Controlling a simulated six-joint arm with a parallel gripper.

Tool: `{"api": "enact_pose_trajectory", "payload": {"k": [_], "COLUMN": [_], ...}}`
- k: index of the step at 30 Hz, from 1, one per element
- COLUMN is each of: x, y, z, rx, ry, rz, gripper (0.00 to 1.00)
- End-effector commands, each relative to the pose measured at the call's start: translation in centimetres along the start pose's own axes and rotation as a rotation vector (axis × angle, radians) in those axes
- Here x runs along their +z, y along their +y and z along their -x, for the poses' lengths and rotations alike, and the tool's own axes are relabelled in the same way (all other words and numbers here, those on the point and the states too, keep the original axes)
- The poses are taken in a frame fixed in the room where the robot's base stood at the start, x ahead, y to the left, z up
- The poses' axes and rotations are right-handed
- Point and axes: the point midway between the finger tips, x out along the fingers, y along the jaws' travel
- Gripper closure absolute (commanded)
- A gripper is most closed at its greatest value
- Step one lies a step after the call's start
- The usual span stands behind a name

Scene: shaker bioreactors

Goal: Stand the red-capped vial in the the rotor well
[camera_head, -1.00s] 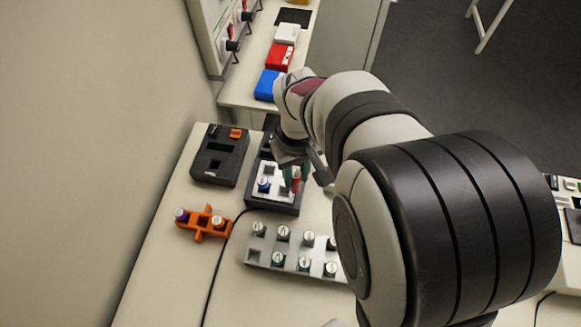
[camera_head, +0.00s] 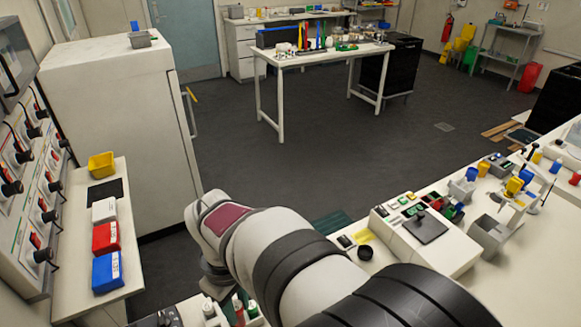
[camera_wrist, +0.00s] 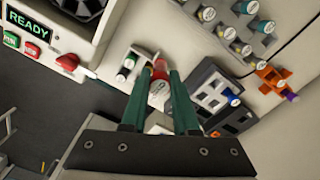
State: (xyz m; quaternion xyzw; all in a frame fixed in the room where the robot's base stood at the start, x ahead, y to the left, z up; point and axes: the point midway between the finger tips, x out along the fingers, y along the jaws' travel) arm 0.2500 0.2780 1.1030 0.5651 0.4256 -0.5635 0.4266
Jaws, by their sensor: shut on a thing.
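In the wrist view my gripper (camera_wrist: 160,80) has its two green fingers closed on the red-capped vial (camera_wrist: 158,92), whose red cap shows between the fingertips. A dark round opening (camera_wrist: 82,14), apparently the rotor, is at the upper left, cut off by the frame edge, beside a panel lit READY (camera_wrist: 29,25). The held vial is to the right of and below this opening, apart from it. I cannot make out separate wells. In the head view the gripper is mostly hidden behind my arm at the bottom.
A dark block with a white insert (camera_wrist: 215,88), an orange holder (camera_wrist: 272,78) and a grey rack with several vials (camera_wrist: 232,34) are to the right in the wrist view. A white-capped vial (camera_wrist: 128,63) stands close left of the fingers. A red knob (camera_wrist: 68,61) juts from the machine.

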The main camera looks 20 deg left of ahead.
Motion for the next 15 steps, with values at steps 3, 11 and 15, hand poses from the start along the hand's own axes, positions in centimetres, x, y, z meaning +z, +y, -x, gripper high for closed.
{"api": "enact_pose_trajectory", "payload": {"k": [3,11,15], "x": [1.2,6.0,7.3], "y": [5.5,15.8,17.6], "z": [-0.8,-2.5,-3.0], "rx": [0.002,0.006,0.007], "ry": [-0.002,-0.003,-0.003], "rz": [-0.098,-0.280,-0.312], "gripper": [1.00,1.00,1.00]}}
